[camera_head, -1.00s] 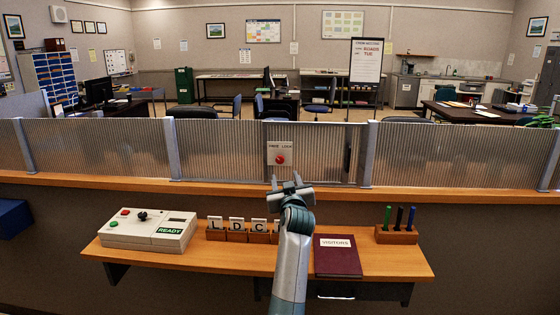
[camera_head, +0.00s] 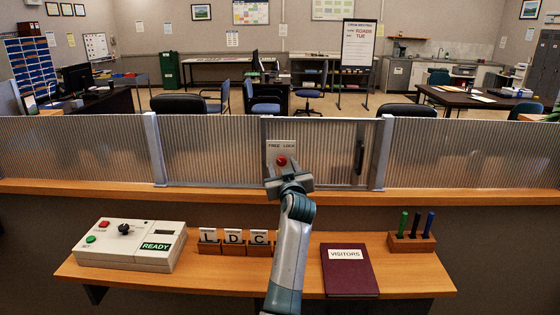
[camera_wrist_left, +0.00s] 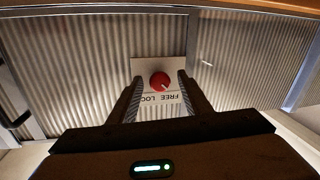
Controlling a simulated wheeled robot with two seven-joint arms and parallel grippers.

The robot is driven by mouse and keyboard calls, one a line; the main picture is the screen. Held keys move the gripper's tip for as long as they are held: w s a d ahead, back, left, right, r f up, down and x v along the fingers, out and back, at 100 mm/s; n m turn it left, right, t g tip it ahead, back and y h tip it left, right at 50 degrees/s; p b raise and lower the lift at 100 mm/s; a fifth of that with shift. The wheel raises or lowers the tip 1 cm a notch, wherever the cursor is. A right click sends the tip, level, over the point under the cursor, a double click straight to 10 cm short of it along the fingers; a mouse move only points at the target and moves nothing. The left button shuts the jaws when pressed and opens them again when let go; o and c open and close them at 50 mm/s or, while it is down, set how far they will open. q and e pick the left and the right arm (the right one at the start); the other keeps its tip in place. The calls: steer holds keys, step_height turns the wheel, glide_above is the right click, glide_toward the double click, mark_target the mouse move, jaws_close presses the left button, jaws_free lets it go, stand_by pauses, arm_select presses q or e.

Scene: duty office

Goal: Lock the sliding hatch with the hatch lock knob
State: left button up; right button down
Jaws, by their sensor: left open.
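The hatch lock knob (camera_head: 281,160) is a round red knob on a pale plate (camera_head: 272,147) marked FREE and LOCK, fixed to the sliding hatch (camera_head: 325,150). The hatch is a ribbed translucent panel in a metal frame, with a dark upright handle (camera_head: 360,155) at its right. My left gripper (camera_head: 288,178) is just below and in front of the knob. In the left wrist view the knob (camera_wrist_left: 160,81) lies between the two open fingers (camera_wrist_left: 158,95), near their tips. A white pointer mark on the knob slants toward the lettering. I cannot tell whether the fingers touch it. My right gripper is not seen.
A wooden counter ledge (camera_head: 90,190) runs below the hatch. The lower shelf (camera_head: 400,285) holds a control box (camera_head: 125,255) reading READY, letter blocks (camera_head: 208,245), a visitors book (camera_head: 348,272) and a pen holder (camera_head: 412,243). Fixed ribbed panels stand either side of the hatch.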

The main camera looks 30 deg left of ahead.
arm_select(q)
steer(key=shift+w+a, duration=0.15)
steer(key=shift+w, duration=0.05)
steer(key=shift+r, duration=0.1)
steer(key=shift+s, duration=0.1)
steer(key=c, duration=1)
steer(key=shift+c, duration=0.2)
